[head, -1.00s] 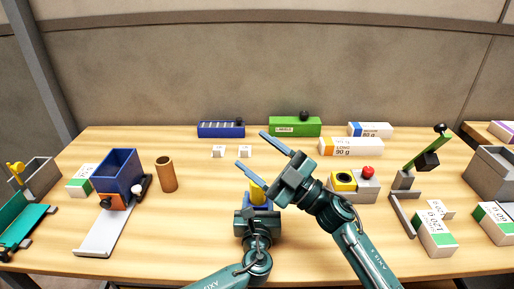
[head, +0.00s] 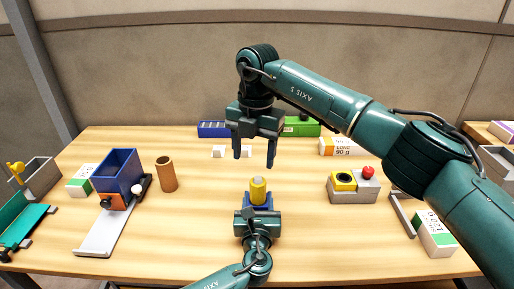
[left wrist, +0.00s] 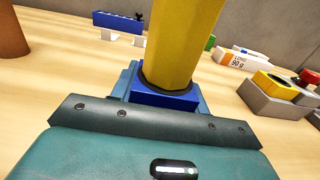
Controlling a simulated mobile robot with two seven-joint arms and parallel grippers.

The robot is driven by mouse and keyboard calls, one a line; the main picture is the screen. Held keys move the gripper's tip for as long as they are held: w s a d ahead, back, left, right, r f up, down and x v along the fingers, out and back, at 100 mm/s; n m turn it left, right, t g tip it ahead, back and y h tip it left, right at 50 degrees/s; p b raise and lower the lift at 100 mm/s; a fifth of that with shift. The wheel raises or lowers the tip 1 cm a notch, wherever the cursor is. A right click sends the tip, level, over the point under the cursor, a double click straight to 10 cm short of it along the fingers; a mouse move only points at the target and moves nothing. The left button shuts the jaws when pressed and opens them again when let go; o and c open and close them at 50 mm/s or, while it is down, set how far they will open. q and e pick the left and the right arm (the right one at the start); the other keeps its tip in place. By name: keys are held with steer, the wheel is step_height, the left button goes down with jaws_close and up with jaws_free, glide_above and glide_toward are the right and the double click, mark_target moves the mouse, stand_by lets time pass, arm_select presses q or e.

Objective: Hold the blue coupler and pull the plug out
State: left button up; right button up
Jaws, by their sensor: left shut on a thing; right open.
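The blue coupler (head: 258,200) stands on the table near its front middle. The yellow plug (head: 258,188) stands upright in it. In the left wrist view the plug (left wrist: 183,45) rises out of the blue coupler (left wrist: 165,98). My left gripper (head: 258,211) is shut on the coupler from the front; its fingers are mostly hidden. My right gripper (head: 255,158) is open and empty, pointing down above and a little behind the plug, with a gap between its fingertips and the plug's top.
A brown cylinder (head: 166,174) and a blue bin (head: 119,176) stand left. A grey box with a yellow block and red button (head: 368,172) stands right. White cartons (head: 336,147) and a green box (head: 301,127) lie at the back. Table around the coupler is clear.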

mark_target(257, 183)
steer(key=shift+w+d+r+h, duration=0.15)
steer(key=shift+w+d+h, duration=0.05)
steer(key=shift+d+h, duration=0.15)
steer(key=shift+d+f, duration=0.1)
steer(key=shift+f, duration=0.15)
step_height(257, 183, down, 11)
steer(key=shift+f, duration=0.1)
steer(key=c, duration=1.3)
steer(key=shift+r, duration=3.35)
steer(key=shift+r, duration=0.1)
steer(key=shift+r, duration=1.4)
